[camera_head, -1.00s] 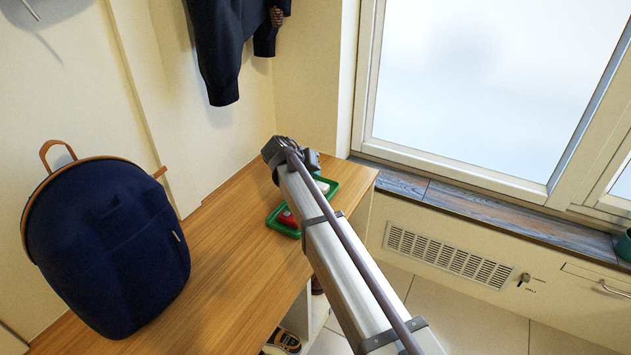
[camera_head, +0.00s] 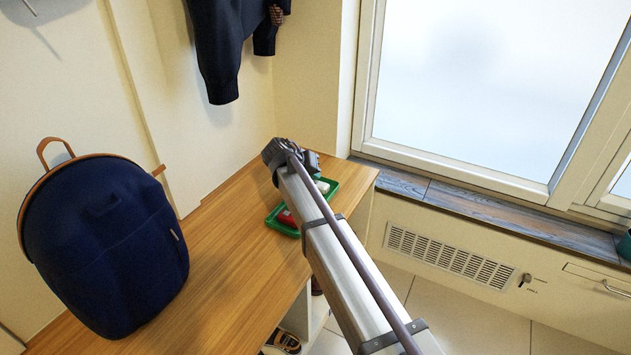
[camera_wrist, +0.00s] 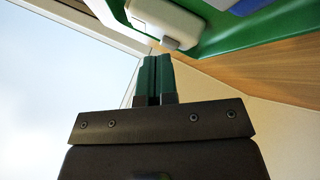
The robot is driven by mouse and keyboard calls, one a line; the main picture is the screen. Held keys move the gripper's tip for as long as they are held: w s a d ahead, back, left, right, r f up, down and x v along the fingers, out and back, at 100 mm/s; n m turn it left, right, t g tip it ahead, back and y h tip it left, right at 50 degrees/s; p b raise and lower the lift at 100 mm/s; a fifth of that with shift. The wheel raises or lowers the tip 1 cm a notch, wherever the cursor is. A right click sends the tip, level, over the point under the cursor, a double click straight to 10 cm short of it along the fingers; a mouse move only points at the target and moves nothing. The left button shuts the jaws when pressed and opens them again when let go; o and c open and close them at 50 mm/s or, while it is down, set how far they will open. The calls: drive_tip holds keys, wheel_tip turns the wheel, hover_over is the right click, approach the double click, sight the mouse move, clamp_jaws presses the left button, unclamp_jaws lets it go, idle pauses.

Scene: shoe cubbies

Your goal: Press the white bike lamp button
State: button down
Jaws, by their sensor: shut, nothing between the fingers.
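The white bike lamp (camera_wrist: 165,20) lies in the green tray (camera_wrist: 215,42) at the top of the wrist view. In the head view, the green tray (camera_head: 277,226) sits at the far end of the wooden bench top, and part of the white lamp (camera_head: 322,187) shows beside my arm. My arm hides the fingers there.
A red object (camera_head: 287,217) lies in the tray, and a blue one (camera_wrist: 245,5) shows in the wrist view. A navy backpack (camera_head: 110,245) stands on the bench (camera_head: 215,260) at left. A dark jacket (camera_head: 232,50) hangs above. The window (camera_head: 480,90) is at right.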

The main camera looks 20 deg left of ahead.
drive_tip(key=shift+f, duration=0.15)
drive_tip(key=shift+r+p, duration=0.55)
drive_tip(key=shift+r, duration=0.1)
wheel_tip(320, 180, up, 6)
drive_tip(key=p, duration=0.6)
